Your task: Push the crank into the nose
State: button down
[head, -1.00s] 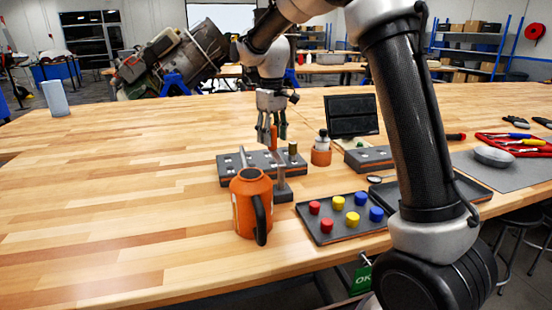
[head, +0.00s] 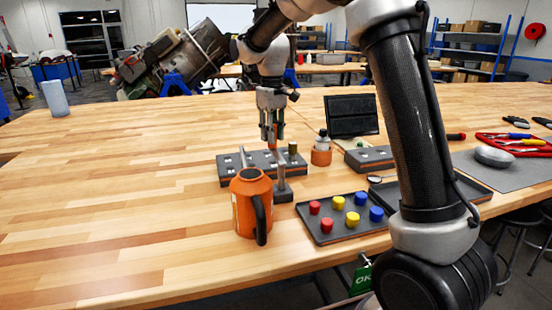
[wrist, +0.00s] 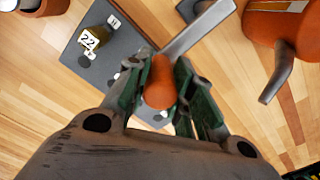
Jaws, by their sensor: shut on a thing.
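The crank has an orange handle (wrist: 160,82) and a flat grey metal bar (wrist: 198,30), which runs to the upper right in the wrist view. My gripper (wrist: 168,92) is shut on the orange handle, with green-padded fingers on both sides. In the head view my gripper (head: 272,138) is low over the grey rack (head: 232,178), with the orange handle partly hidden between its fingers. A grey upright piece (head: 281,172) shows just below; I cannot tell if it belongs to the crank. An engine-like machine (head: 175,58) rests on blue stands at the back left; I cannot make out its nose.
An orange jug (head: 250,205) stands close in front of the rack. A tray with coloured pegs (head: 345,232), an orange-based bottle (head: 321,150) and a dark screen (head: 351,115) are to the right.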

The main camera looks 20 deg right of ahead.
jog(key=shift+r, duration=0.45)
jog(key=shift+r, duration=2.1)
